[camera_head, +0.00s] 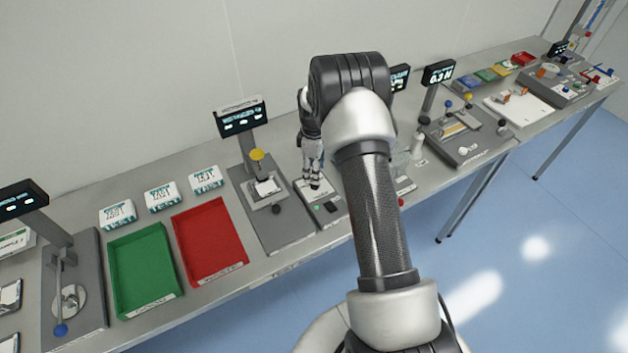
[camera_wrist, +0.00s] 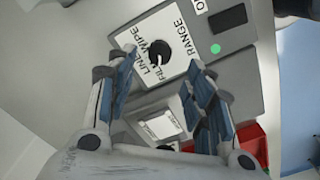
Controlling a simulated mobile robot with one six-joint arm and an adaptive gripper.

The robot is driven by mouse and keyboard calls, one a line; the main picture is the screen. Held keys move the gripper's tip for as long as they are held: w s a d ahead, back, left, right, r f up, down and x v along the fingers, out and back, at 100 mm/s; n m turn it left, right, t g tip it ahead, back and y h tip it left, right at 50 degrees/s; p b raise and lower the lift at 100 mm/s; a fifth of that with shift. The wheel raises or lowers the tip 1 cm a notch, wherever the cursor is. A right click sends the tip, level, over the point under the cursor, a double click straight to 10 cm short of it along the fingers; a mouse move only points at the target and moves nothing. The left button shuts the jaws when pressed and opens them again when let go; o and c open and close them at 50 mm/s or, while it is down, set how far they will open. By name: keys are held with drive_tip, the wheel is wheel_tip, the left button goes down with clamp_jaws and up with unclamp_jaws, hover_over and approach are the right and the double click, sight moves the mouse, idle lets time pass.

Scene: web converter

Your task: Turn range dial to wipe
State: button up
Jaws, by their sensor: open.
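The range dial (camera_wrist: 158,53) is a round black knob on a white label plate (camera_wrist: 176,30) printed LINE, WIPE, FILM and RANGE. I cannot tell which word it points at. In the wrist view my gripper (camera_wrist: 161,65) is open, its two blue-padded fingers apart with the dial between and just beyond the tips. I cannot tell whether they touch it. In the head view my gripper (camera_head: 314,182) hangs pointing down over the light grey control box (camera_head: 325,220), and the dial is hidden by the fingers.
A green button (camera_wrist: 215,49) and a dark square (camera_wrist: 228,18) sit beside the dial's plate. A grey test stand with a yellow knob (camera_head: 257,155) stands just left of the box. Red (camera_head: 245,262) and green (camera_head: 120,312) trays lie further left. My arm hides part of the bench.

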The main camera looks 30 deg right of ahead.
wheel_tip(320, 180, down, 6)
drive_tip(key=shift+r, duration=0.15)
drive_tip(key=shift+c, duration=0.4)
drive_tip(key=c, duration=1)
drive_tip(key=shift+b, duration=0.3)
drive_tip(key=m+b, duration=0.3)
drive_tip(key=m, duration=0.2)
drive_tip(key=shift+w+d+m, duration=0.1)
drive_tip(key=shift+m, duration=0.2)
drive_tip(key=m+b, duration=0.2)
drive_tip(key=m, duration=0.4)
drive_tip(key=m+b, duration=0.1)
drive_tip(key=m, duration=0.5)
drive_tip(key=shift+d+m, duration=0.15)
drive_tip(key=shift+m, duration=0.15)
drive_tip(key=m, duration=0.5)
drive_tip(key=shift+m+b, duration=0.3)
